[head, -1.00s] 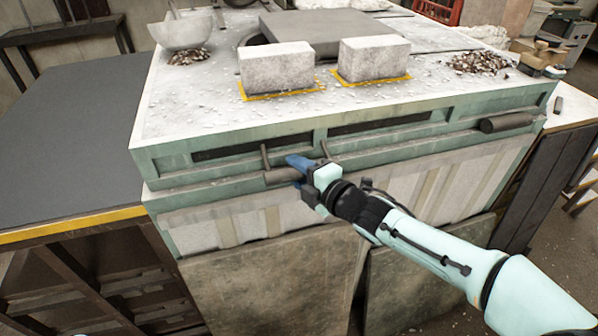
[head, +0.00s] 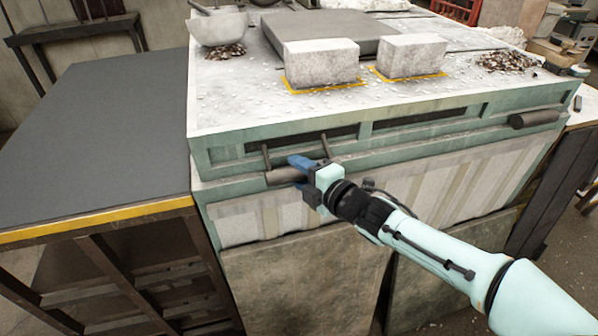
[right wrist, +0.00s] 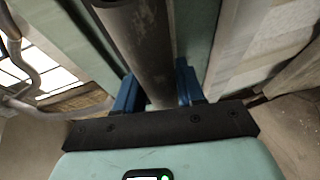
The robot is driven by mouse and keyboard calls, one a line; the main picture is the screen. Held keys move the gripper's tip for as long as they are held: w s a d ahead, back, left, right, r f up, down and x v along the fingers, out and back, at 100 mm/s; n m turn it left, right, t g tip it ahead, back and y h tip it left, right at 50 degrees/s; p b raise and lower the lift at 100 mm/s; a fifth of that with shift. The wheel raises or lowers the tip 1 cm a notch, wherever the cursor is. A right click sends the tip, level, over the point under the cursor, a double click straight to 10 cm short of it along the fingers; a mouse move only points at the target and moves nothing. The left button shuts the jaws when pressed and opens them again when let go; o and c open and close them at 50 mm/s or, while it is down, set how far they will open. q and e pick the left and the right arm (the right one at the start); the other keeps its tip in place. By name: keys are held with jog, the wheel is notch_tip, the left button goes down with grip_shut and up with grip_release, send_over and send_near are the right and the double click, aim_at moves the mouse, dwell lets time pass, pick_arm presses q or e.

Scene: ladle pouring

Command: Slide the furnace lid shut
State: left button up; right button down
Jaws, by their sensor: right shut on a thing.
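The furnace lid (head: 330,30) is a flat dark grey slab on top of the furnace (head: 235,105). No dark opening shows at its left edge; its front edge is partly hidden behind two pale blocks. A dark grey handle bar (head: 284,177) with two thin upright brackets runs along the green front of the furnace. In the right wrist view the bar (right wrist: 138,45) passes between the two fingers (right wrist: 158,92). My left gripper is not in view.
Two pale blocks (head: 321,64) (head: 410,57) stand on yellow-marked spots on the furnace top. A stone bowl (head: 217,30) is at the back left, and gravel (head: 507,62) lies at the right. A dark, bare table (head: 95,140) adjoins the left side.

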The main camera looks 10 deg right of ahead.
jog(key=shift+a+f, duration=0.1)
jog(key=shift+a, duration=0.1)
jog(key=c, duration=0.8)
grip_release()
jog(key=shift+d, duration=0.1)
jog(key=shift+s+d, duration=0.15)
jog(key=shift+s, duration=0.15)
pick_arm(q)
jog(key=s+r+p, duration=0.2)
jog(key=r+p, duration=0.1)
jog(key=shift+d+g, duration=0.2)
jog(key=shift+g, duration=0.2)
pick_arm(e)
jog(key=v, duration=1.2)
jog(key=shift+s+r, duration=0.25)
jog(key=shift+s, duration=0.1)
